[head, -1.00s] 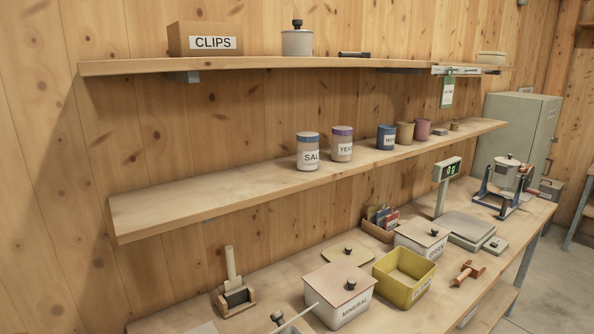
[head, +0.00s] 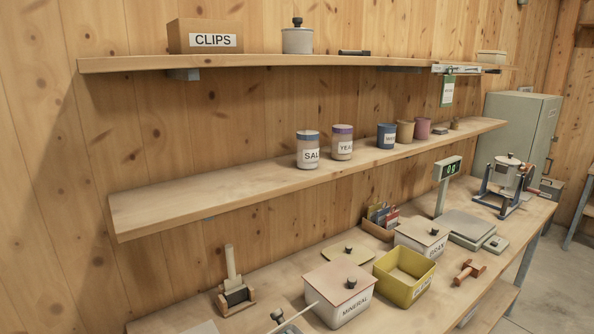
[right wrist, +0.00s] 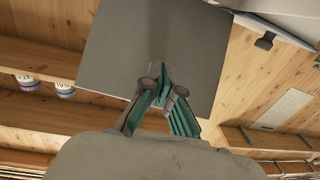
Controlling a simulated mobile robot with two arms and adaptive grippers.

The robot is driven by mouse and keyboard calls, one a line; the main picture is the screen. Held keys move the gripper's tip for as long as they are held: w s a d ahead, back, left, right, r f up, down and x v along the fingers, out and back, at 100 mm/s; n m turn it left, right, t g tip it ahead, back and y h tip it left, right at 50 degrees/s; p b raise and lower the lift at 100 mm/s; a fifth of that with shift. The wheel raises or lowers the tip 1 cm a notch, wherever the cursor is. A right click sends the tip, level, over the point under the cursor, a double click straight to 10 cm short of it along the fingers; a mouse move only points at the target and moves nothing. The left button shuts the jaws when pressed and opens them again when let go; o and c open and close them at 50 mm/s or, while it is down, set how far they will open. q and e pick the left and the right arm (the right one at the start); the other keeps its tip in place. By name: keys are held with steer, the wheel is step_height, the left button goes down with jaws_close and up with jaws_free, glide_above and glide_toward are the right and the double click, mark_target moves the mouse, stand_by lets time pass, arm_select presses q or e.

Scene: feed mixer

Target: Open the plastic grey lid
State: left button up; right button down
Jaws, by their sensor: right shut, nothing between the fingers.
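A grey drum with a flat grey lid and a dark knob, the lid (head: 508,160), sits in a blue stand at the far right of the bench in the head view. Another grey pot (head: 297,41) with a dark knob stands on the top shelf; I cannot tell which lid is the plastic one. My right gripper (right wrist: 161,88) shows in the right wrist view, its green fingers shut and empty. It is in front of a flat dark grey panel (right wrist: 160,35) that I cannot identify; contact is unclear. Neither gripper is in the head view.
The bench holds a mineral bin (head: 340,300), a bran bin (head: 422,238), an open yellow bin (head: 405,285), a scale (head: 465,226) and a wooden tool (head: 470,270). Several jars stand on the middle shelf (head: 200,195). The left part of that shelf is clear.

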steer(key=shift+b+x, duration=0.85)
steer(key=shift+x, duration=1.85)
steer(key=shift+b+x, duration=0.8)
steer(key=shift+x, duration=0.95)
steer(key=p+v, duration=0.5)
steer(key=v, duration=0.6)
steer(key=shift+s, duration=0.2)
